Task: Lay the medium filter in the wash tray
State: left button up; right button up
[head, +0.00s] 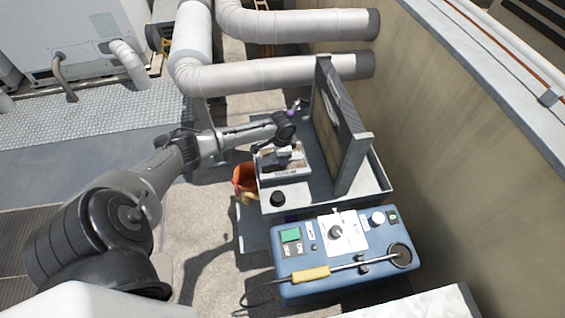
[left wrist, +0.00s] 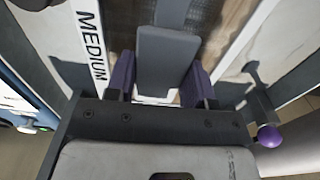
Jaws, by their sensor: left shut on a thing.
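The medium filter (head: 286,171) has a white frame and brownish mesh. Its frame reads "MEDIUM" in the left wrist view (left wrist: 92,45). It appears level within the left part of the grey wash tray (head: 318,196); I cannot tell whether it rests fully on the tray floor. My left gripper (head: 284,149) is above the filter, shut on its grey grip piece. In the left wrist view, the purple finger pads of the left gripper (left wrist: 160,82) stand on either side of that piece, hiding part of the mesh. My right gripper is not in view.
A tall grey panel (head: 340,125) stands upright in the tray, right of the filter. An orange bucket (head: 244,179) stands to the left. A blue control box (head: 345,262) with a yellow-handled wand (head: 312,274) is in front.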

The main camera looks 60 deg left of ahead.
pick_arm(q)
jog(key=shift+f+b, duration=0.65)
jog(key=shift+f, duration=1.55)
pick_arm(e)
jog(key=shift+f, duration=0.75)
pick_arm(q)
jog(key=shift+f, duration=0.15)
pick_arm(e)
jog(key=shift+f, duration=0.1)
pick_arm(q)
jog(key=o, duration=1)
jog(key=shift+o, duration=0.2)
